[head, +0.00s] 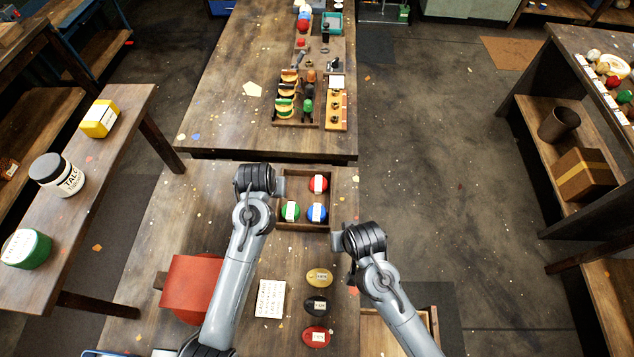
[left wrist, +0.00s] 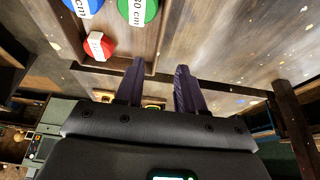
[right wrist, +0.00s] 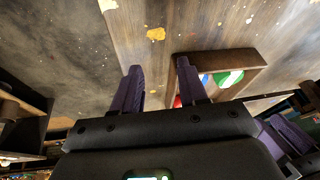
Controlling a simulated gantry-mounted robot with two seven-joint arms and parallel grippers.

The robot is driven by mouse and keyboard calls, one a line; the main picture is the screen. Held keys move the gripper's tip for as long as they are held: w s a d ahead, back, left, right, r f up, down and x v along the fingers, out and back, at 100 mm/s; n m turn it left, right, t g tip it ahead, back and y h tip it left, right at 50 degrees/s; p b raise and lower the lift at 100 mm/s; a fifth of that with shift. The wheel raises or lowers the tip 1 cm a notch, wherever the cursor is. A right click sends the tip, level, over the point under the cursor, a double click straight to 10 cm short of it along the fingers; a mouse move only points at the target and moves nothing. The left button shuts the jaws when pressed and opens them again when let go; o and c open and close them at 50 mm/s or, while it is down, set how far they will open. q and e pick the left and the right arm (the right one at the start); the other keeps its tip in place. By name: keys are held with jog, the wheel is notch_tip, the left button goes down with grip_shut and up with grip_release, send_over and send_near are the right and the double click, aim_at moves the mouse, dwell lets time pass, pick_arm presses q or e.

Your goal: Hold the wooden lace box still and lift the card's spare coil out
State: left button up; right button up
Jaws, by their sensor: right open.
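The wooden lace box (head: 331,228) stands on the workbench with three coloured coils inside. They are a red coil (head: 318,183), a green coil (head: 291,211) and a blue coil (head: 317,212), each with a white label. A white card (head: 270,298) with small marks, too small to read, lies in front of the box. My left gripper (head: 277,183) is at the box's left wall; in the left wrist view its fingers (left wrist: 160,75) look apart, with the box wall near their tips. Contact is unclear. My right gripper (head: 338,240) is open and empty by the box's near right corner.
Yellow (head: 319,277), black (head: 316,306) and red (head: 316,337) labelled ovals lie in front of the box. A red leather-like piece (head: 190,288) lies left of my left arm. A wooden tray (head: 434,322) is at the near right. A rack of coloured items (head: 297,122) stands beyond.

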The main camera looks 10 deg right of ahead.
jog(key=shift+m+t+h, duration=0.4)
jog(key=shift+m+h, duration=0.1)
jog(key=w+a, duration=0.1)
jog(key=w, duration=0.2)
jog(key=w+a, duration=0.1)
jog(key=w, duration=0.2)
jog(key=w+a+r, duration=0.1)
jog(key=w, duration=0.2)
jog(key=shift+w+a+r, duration=0.1)
jog(key=shift+w+a, duration=0.05)
jog(key=shift+a, duration=0.25)
pick_arm(q)
jog(key=shift+f, duration=0.1)
jog(key=shift+w+f, duration=0.2)
jog(key=shift+f, duration=0.3)
jog(key=shift+x, duration=4.8)
pick_arm(e)
jog(key=w+r+m+h, duration=0.1)
jog(key=w+r, duration=0.1)
jog(key=w, duration=0.4)
jog(key=shift+w+a+r+t, duration=0.25)
jog(key=shift+w+a+t, duration=0.1)
jog(key=shift+a+t, duration=0.05)
pick_arm(q)
jog(key=shift+w+d, duration=0.1)
grip_shut()
